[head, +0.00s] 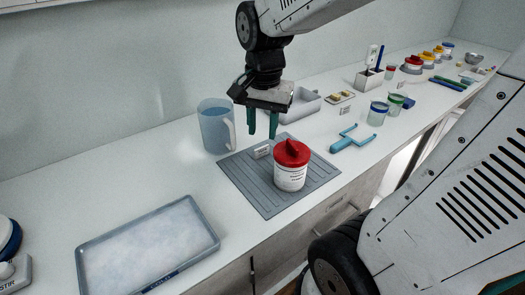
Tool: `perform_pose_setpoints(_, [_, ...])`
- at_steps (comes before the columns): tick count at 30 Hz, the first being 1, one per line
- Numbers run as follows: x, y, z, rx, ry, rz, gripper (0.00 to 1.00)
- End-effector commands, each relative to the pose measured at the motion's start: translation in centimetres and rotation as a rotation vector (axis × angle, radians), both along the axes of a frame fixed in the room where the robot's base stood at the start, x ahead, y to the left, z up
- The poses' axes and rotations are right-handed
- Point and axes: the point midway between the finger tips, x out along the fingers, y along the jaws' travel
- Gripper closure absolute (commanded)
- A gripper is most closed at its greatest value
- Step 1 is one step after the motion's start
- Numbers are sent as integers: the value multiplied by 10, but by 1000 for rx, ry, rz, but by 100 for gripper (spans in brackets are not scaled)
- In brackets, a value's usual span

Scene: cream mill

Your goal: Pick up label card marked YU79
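A small whitish label card (263,151) stands on the ribbed grey mat (265,193), just behind and left of a white jar with a red lid (290,170). Its marking is too small to read. Another small card (345,111) stands on the counter further right, also unreadable. My gripper (262,131) points down above the back of the mat, over the card beside the jar. Its two teal fingers are apart with nothing visible between them, and the tips appear a little above the card.
A clear measuring jug (215,128) stands left of the mat, close to my gripper. A teal forked tool (352,138) lies right of it. A grey tray (150,245) fills the front left. Jars (378,113) and a rack (369,80) stand further right.

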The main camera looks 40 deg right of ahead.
Motion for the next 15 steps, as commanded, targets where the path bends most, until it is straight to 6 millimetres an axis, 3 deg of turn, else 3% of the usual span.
perform_pose_setpoints(3, [37, -20, -24, 12, 26, -274, 67])
perform_pose_setpoints(6, [59, -33, -40, 17, 35, -449, 67])
perform_pose_setpoints(10, [74, -42, -54, 20, 40, -586, 67])
perform_pose_setpoints(15, [79, -46, -69, 21, 44, -637, 67])
